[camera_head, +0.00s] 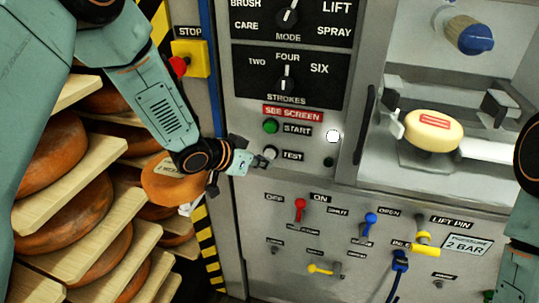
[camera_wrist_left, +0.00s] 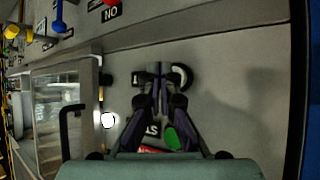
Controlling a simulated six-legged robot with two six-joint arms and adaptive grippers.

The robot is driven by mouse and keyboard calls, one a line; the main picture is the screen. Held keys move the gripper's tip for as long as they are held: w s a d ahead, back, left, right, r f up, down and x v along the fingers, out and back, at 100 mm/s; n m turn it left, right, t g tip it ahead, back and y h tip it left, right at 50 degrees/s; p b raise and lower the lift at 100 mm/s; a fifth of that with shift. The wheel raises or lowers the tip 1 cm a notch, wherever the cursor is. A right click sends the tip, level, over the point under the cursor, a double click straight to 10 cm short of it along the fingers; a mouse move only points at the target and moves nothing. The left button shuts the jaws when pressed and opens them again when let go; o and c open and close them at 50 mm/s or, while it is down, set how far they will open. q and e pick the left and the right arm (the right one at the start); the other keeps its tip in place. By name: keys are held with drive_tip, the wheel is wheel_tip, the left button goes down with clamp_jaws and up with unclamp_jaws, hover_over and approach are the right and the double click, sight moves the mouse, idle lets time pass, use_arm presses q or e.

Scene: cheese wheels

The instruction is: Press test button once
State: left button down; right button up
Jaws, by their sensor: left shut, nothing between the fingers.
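The test button (camera_head: 270,152) is a small light round button on the grey panel, left of its TEST label (camera_head: 293,156). My left gripper (camera_head: 258,160) is shut and empty, its tips right beside the button at its lower left. In the left wrist view the shut fingertips (camera_wrist_left: 158,72) point at the panel, and the pale round test button (camera_wrist_left: 181,76) shows partly behind them. I cannot tell whether the tips touch the button. The green start button (camera_head: 271,126) sits just above and also shows in the left wrist view (camera_wrist_left: 172,138). My right gripper is not in view.
Stroke and mode knobs are above, beside a red SEE SCREEN label (camera_head: 293,113). A red stop button (camera_head: 178,66) is at upper left. Levers, including a red one (camera_head: 300,209), are below. Cheese wheels on boards (camera_head: 80,215) stand left. A pale cheese (camera_head: 433,130) sits in the machine bay.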

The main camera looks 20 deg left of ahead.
use_arm(q)
drive_tip(key=shift+w+f, duration=0.1)
drive_tip(key=shift+w, duration=0.4)
drive_tip(key=shift+w+p, duration=0.35)
drive_tip(key=shift+p, duration=0.05)
idle(0.6)
drive_tip(key=shift+s, duration=0.9)
drive_tip(key=shift+s+a+p, duration=0.1)
drive_tip(key=shift+s+p, duration=0.3)
drive_tip(key=shift+s, duration=2.05)
